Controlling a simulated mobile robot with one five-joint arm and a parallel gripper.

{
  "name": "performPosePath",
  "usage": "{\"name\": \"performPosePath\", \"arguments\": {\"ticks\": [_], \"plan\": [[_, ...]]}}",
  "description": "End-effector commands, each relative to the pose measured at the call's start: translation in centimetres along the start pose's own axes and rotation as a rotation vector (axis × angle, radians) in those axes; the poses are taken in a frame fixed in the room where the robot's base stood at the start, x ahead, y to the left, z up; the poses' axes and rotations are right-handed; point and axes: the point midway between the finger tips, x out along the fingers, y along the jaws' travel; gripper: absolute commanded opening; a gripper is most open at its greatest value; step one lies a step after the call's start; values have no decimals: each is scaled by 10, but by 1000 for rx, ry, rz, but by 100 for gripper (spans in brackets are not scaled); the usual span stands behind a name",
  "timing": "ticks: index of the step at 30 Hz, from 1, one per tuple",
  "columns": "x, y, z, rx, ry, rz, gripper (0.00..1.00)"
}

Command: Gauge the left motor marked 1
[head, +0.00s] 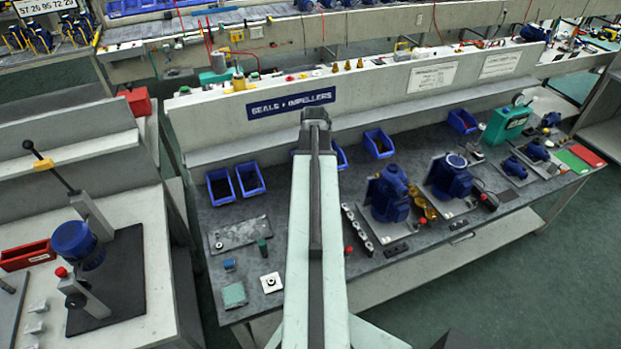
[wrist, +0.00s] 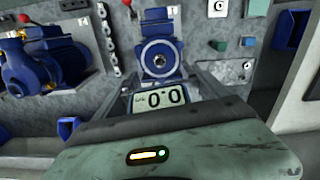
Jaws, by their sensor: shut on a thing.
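The left blue motor (head: 388,195) stands on a grey plate on the bench, and the right blue motor (head: 450,180) stands beside it. In the wrist view blue motor housing (wrist: 62,58) shows at the left, apart from my gripper. My gripper (wrist: 165,78) is shut on a blue gauge (wrist: 158,98), whose pale display reads 0.0. A blue body with a pale ring face shows beyond the display, between the fingers. In the head view my own arm hides the gripper and gauge.
A green instrument (head: 505,125) stands right of the motors. Blue bins (head: 250,179) line the back of the bench. A knobbed rail (head: 358,230) and yellow parts (head: 424,205) lie near the motors. A left bench (head: 150,240) carries a lever fixture.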

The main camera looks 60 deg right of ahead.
Motion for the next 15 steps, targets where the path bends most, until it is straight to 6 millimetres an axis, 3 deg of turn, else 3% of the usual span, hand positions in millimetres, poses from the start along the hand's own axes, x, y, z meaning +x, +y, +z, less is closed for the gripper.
{"name": "performPosePath", "arguments": {"ticks": [15], "plan": [[70,-2,-1,-3,0,0,27]]}}
